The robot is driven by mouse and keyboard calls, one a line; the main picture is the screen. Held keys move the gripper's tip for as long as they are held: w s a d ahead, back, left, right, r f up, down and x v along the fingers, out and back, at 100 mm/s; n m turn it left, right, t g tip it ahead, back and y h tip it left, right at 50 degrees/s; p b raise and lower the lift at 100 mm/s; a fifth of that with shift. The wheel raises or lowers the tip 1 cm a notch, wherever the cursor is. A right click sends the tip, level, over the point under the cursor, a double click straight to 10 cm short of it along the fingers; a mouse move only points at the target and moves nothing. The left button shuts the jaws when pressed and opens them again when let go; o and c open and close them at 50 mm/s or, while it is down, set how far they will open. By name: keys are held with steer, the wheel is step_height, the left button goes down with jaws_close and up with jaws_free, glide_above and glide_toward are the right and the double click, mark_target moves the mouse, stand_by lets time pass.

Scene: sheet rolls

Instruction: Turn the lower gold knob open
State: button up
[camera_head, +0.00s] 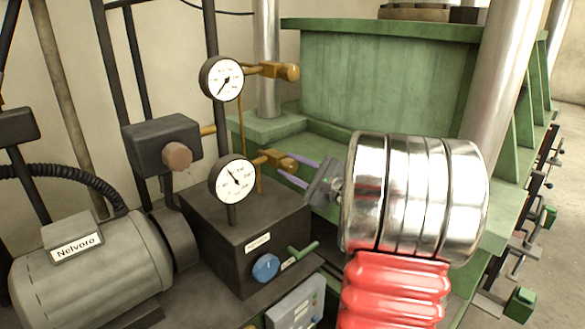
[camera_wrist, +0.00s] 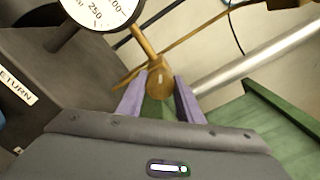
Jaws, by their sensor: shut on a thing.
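The lower gold knob (camera_head: 274,157) sits on a short brass stem to the right of the lower gauge (camera_head: 232,181). My gripper (camera_head: 289,170) reaches it from the right, its purple fingers at the knob's end. In the wrist view the knob's round end (camera_wrist: 160,84) lies between the two finger tips, and my gripper (camera_wrist: 160,90) is shut on it. The fingers hide the knob's sides, and its turn angle is hard to tell. The upper gold knob (camera_head: 287,72) is free, beside the upper gauge (camera_head: 222,79).
A dark box (camera_head: 245,220) with a blue knob (camera_head: 265,268) and a green lever (camera_head: 303,250) stands below. A grey motor (camera_head: 90,268) is at the left. The green press frame (camera_head: 380,85) and a steel column (camera_head: 266,60) stand close behind my gripper.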

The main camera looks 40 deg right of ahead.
steer(key=n, duration=0.6)
steer(key=shift+a+f+n, duration=0.1)
steer(key=shift+f+n, duration=0.05)
steer(key=shift+n, duration=0.25)
steer(key=o, duration=1)
steer(key=shift+o, duration=0.2)
steer(key=s, duration=1.3)
steer(key=shift+s+d, duration=0.25)
steer(key=shift+s, duration=0.15)
